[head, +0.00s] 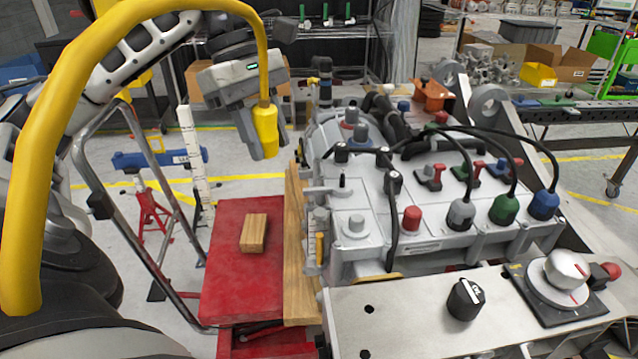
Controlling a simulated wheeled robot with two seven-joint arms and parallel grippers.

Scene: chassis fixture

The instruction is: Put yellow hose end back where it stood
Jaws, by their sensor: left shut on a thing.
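The yellow hose end (266,128) hangs upright, nozzle down, between the fingers of my left gripper (262,148). The left gripper is shut on it. The yellow hose (75,75) rises from the lower left, arches over my left arm and comes down to the hose end. In the picture, the hose end is above and behind the red cart top (235,290), left of the grey chassis fixture (345,205). Nothing is seen touching its lower tip. Where the hose end stood before cannot be told. My right gripper is not in view.
A wooden block (254,232) lies on the red cart top, and a wooden board (297,255) stands along its right edge. A tubular metal handle (135,250) rises at left. Grey, green and blue cable plugs (503,208) and a black knob (465,299) are at right.

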